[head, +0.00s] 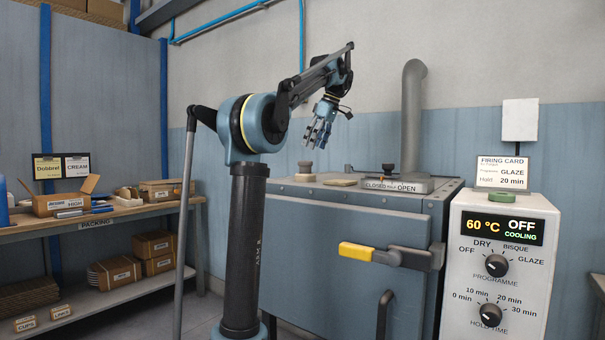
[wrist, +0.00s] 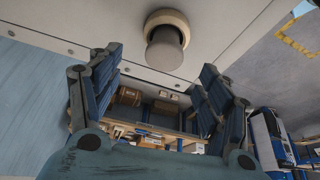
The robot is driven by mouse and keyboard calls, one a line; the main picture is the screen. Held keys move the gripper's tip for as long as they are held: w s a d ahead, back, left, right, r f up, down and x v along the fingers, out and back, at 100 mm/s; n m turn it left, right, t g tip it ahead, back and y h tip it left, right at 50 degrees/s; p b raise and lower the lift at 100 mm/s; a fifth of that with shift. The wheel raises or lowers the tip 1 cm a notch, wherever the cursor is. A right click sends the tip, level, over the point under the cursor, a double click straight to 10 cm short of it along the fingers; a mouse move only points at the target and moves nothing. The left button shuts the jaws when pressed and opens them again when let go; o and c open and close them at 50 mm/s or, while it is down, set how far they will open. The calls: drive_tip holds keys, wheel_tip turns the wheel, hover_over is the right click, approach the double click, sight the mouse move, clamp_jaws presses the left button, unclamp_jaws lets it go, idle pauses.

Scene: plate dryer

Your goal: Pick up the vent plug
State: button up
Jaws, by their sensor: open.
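The vent plug (head: 305,168) stands on top of the grey-blue kiln (head: 345,215), near its left end. It has a grey knob over a wider beige base. In the wrist view the plug (wrist: 165,48) shows near the top centre, beyond my fingertips. My gripper (head: 318,135) is open and empty. It hangs above the kiln top, a little up and right of the plug in the head view. In the wrist view my gripper's fingers (wrist: 160,82) are spread at left and right, with the plug apart from them.
A flat beige disc (head: 341,182) and a CLOSED/OPEN slide plate (head: 397,185) with a small knob lie on the kiln top. A grey pipe (head: 412,115) rises behind. The control box (head: 498,265) stands at right, a packing bench (head: 100,219) at left.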

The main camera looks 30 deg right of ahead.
sight(305, 163)
drive_tip(key=x, duration=0.3)
drive_tip(key=shift+f, duration=0.1)
drive_tip(key=shift+a+x, duration=0.2)
drive_tip(key=shift+x, duration=1.2)
drive_tip(key=shift+a+x, duration=0.25)
drive_tip(key=shift+x, duration=1.2)
drive_tip(key=c, duration=1.2)
